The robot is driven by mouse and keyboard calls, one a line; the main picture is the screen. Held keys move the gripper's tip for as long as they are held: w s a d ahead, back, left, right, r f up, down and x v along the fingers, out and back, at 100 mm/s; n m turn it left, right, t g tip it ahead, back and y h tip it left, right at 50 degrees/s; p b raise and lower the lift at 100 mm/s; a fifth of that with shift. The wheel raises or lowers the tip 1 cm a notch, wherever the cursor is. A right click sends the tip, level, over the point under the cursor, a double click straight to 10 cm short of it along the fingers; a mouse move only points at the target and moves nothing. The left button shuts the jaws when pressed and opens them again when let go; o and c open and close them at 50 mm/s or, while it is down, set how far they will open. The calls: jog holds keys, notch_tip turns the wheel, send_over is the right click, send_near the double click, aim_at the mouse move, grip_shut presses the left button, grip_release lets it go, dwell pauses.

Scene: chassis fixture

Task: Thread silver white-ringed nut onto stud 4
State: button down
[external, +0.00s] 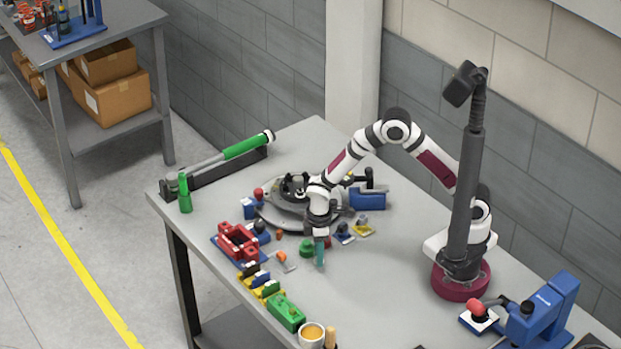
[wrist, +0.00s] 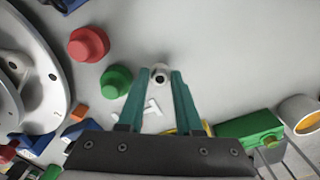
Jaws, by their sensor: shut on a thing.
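My gripper (wrist: 161,76) has teal fingers, which close on a small silver nut (wrist: 160,75) with a pale ring and a dark central hole, at the fingertips. In the external view my gripper (external: 320,264) points down over the table, right of the green knob; the nut is too small to make out there. The round grey chassis fixture (external: 272,215) lies behind and to the left of the fingers. In the wrist view the fixture (wrist: 32,45) shows at the left edge, apart from the nut. I cannot identify stud 4 in either view.
A green knob (wrist: 116,80) and a red knob (wrist: 88,44) stand between the nut and the fixture. A red block (external: 238,241), a green box (external: 287,313) and a cup (external: 311,333) line the front edge. The table right of the gripper is clear.

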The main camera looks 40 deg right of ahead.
jog(key=shift+w, duration=0.1)
jog(key=shift+m, duration=0.6)
jog(key=w+r, duration=0.2)
jog(key=r, duration=0.1)
jog(key=shift+w+d, duration=0.4)
jog(key=w+d+r, duration=0.1)
jog(key=w, duration=0.2)
jog(key=w+d+r+m, duration=0.1)
jog(key=w+d+r, duration=0.1)
jog(key=w, duration=0.2)
jog(key=w+d+r+m, duration=0.1)
jog(key=w+d, duration=0.1)
jog(key=w, duration=0.1)
jog(key=shift+w+r, duration=0.2)
jog(key=shift+r, duration=0.15)
jog(key=w+d+r+m, duration=0.1)
jog(key=w+d, duration=0.1)
jog(key=w+d+r+m, duration=0.1)
jog(key=w+d+r, duration=0.1)
jog(key=d, duration=0.1)
jog(key=w+d+r, duration=0.2)
jog(key=w+d, duration=0.1)
jog(key=shift+r+m, duration=0.25)
jog(key=shift+m, duration=0.15)
jog(key=shift+f, duration=1.7)
